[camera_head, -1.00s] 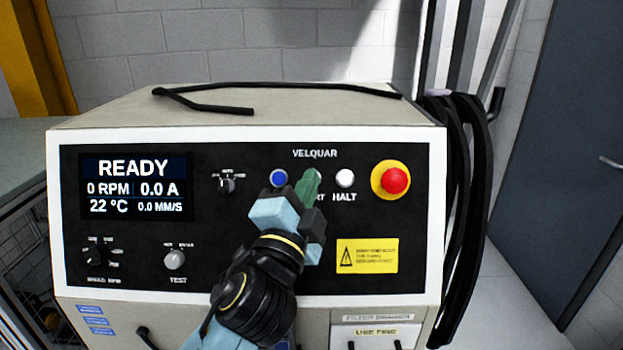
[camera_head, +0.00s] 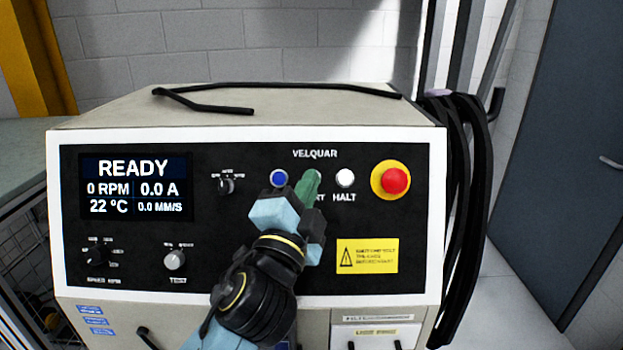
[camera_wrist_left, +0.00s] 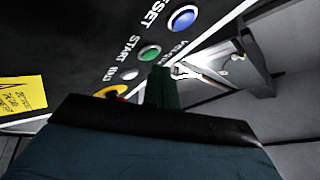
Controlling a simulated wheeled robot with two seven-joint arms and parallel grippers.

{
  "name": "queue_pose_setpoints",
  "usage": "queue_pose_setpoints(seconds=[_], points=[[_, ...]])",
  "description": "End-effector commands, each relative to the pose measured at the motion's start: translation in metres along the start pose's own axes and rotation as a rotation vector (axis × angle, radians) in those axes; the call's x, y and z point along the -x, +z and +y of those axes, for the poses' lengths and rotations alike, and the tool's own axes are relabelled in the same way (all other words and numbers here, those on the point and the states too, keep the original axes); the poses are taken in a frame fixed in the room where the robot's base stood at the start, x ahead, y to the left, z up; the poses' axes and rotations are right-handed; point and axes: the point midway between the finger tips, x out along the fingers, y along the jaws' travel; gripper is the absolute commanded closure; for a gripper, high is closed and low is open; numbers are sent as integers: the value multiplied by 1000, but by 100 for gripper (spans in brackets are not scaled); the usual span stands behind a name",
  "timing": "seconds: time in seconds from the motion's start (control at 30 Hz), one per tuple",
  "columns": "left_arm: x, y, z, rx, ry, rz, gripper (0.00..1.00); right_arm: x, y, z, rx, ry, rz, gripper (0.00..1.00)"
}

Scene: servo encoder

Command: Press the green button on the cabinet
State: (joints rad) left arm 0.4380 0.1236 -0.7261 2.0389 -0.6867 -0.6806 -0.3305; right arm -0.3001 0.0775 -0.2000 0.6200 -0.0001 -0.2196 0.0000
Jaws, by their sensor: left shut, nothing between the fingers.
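The cabinet (camera_head: 120,235) has a black front panel with a row of buttons under the word VELQUAR. My left gripper (camera_head: 308,187) is shut and empty, with its green fingers pointing at the panel between the blue and white buttons. The fingers cover the green button in the head view. In the left wrist view the green button (camera_wrist_left: 149,53) shows beside the START label, and the shut fingers (camera_wrist_left: 162,85) sit close to it. I cannot tell whether they touch it. The display reads READY. My right gripper is not in view.
A blue button (camera_head: 279,178) is left of my fingers and a white HALT button (camera_head: 345,178) is right. A red emergency stop (camera_head: 395,181) on a yellow ring sits farther right. Black cables (camera_head: 465,220) hang beside the cabinet. A black rod-like piece lies on top.

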Motion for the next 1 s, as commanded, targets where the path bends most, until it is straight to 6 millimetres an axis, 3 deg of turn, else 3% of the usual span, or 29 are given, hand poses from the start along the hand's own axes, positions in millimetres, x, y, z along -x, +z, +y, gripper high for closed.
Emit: queue_pose_setpoints(seconds=[1.0], points=[[-6, 4, 4, 0, 0, 0, 100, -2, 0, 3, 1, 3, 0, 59]])
